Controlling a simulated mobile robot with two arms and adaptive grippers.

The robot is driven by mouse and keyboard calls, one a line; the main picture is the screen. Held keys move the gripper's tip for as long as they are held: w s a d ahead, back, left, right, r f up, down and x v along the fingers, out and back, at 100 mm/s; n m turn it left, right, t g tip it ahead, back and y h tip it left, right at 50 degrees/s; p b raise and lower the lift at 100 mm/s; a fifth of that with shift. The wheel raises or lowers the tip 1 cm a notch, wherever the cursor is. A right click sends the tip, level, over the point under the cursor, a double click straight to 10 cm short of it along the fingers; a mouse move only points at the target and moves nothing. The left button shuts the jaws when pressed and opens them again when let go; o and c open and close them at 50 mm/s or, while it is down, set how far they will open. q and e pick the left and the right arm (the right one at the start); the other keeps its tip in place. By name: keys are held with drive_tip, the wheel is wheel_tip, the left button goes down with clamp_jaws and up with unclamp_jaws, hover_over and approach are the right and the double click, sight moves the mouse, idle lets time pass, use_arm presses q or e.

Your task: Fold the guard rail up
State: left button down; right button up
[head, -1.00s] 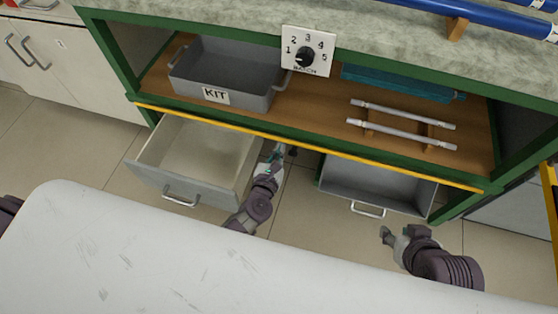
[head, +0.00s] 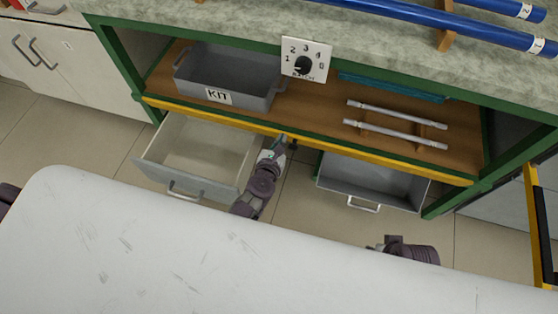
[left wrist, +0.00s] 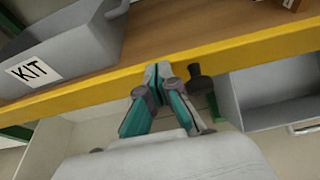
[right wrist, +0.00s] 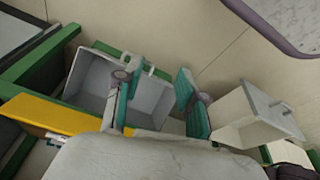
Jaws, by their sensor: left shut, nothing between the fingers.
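The yellow guard rail (head: 385,159) runs along the front edge of the wooden shelf, with its broad face towards me. It also crosses the left wrist view (left wrist: 80,84) and shows at the left of the right wrist view (right wrist: 50,115). My left gripper (head: 281,145) is shut and empty at the rail's lower edge, near its middle. In the left wrist view its tips (left wrist: 158,73) overlap the rail; I cannot tell if they touch. A dark knob (left wrist: 201,85) sits just right of them. My right gripper (right wrist: 158,92) is open and empty, away from the rail.
Two open drawers, a pale left one (head: 165,172) and a grey right one (head: 335,186), jut out below the rail. The shelf holds a grey KIT bin (head: 262,92) and two rods (head: 396,132) on supports. A dial panel (head: 305,60) hangs above.

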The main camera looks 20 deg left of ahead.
use_arm(q)
drive_tip(key=shift+w+r, duration=0.35)
drive_tip(key=shift+w, duration=0.2)
drive_tip(key=shift+w+r, duration=0.3)
drive_tip(key=shift+w, duration=0.25)
use_arm(e)
drive_tip(key=shift+f, duration=0.85)
use_arm(q)
drive_tip(key=shift+w, duration=0.1)
drive_tip(key=s+r, duration=0.1)
drive_tip(key=s, duration=1.4)
drive_tip(key=shift+a, duration=0.2)
